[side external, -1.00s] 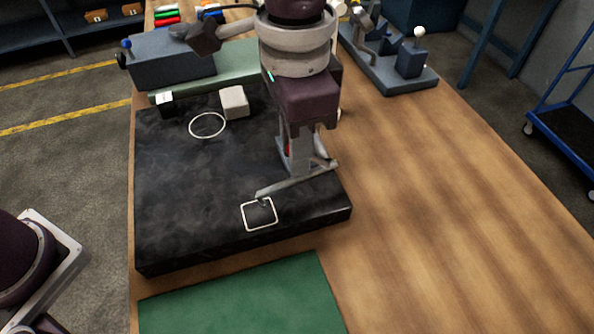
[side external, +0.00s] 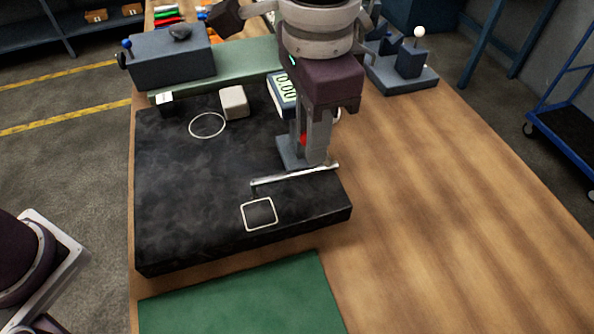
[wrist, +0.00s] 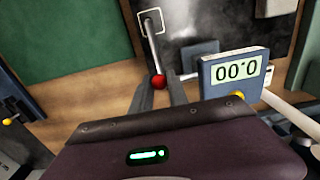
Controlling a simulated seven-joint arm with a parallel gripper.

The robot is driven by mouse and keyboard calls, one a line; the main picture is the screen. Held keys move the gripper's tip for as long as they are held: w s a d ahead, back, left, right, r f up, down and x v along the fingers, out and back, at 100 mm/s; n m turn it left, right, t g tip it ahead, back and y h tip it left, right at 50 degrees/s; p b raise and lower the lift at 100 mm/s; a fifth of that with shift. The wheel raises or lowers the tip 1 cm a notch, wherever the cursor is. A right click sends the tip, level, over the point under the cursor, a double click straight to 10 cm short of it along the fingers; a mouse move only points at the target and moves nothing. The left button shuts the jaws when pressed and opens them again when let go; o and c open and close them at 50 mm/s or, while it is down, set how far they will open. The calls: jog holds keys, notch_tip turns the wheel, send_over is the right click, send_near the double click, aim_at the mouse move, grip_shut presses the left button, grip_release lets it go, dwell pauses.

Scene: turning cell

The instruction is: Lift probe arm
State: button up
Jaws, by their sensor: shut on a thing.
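The probe arm (side external: 292,175) is a thin silver rod with a short bent tip at its left end, over the black plate (side external: 180,210). The tip hangs near the back edge of a white square outline (side external: 259,228); its gap to the plate is hard to tell. My gripper (side external: 312,160) points down at the rod's right part. In the wrist view my gripper (wrist: 160,92) has its fingers on either side of the red knob (wrist: 158,82) at the rod's near end, shut on it.
A pale block (side external: 234,102) and a white circle outline (side external: 207,136) are on the plate's back part. A blue-grey box (side external: 172,60) stands behind left, a grey fixture (side external: 405,72) behind right. The green mat (side external: 240,298) lies in front. Bare wooden bench (side external: 440,190) is at right.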

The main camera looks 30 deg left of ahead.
jog(key=shift+w+d+r, duration=0.2)
jog(key=shift+w+d, duration=0.2)
jog(key=shift+w+d+r, duration=0.2)
jog(key=shift+w+d, duration=0.3)
jog(key=shift+w+d, duration=0.6)
jog(key=shift+w+d+f, duration=0.1)
jog(key=shift+w+d, duration=0.5)
